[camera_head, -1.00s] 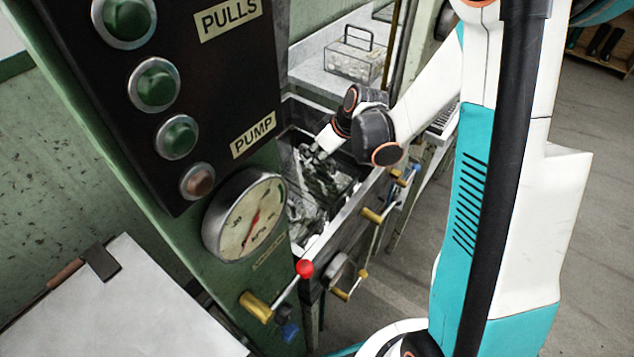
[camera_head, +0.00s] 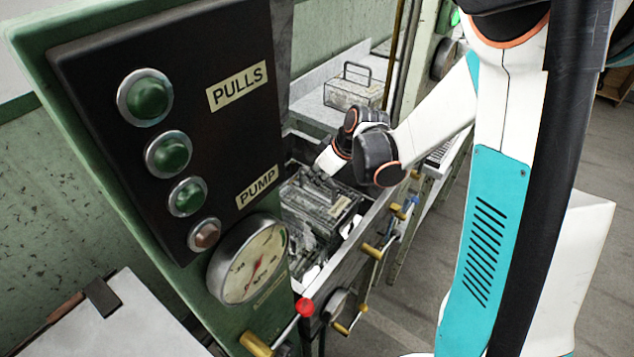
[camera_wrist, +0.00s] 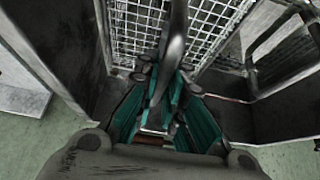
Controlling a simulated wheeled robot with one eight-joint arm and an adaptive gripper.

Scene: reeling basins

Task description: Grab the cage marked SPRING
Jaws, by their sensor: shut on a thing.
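My gripper (camera_head: 318,174) reaches down into the metal basin (camera_head: 345,247) in the head view. It is shut on the bar handle (camera_wrist: 174,55) of a wire cage, which runs between the teal finger pads (camera_wrist: 162,118) in the wrist view. The cage (camera_head: 314,212) hangs or rests at the basin's top, below my gripper. Its mesh (camera_wrist: 140,22) shows in the wrist view. A pale label (camera_head: 340,207) is on its side, too small to read, so I cannot confirm SPRING.
Another wire cage (camera_head: 352,92) with a handle and pale contents stands on the ledge behind. A dark control panel (camera_head: 200,60) with green buttons and a gauge (camera_head: 248,262) stands close at left. Brass taps and a red-knobbed lever (camera_head: 304,307) stick out in front.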

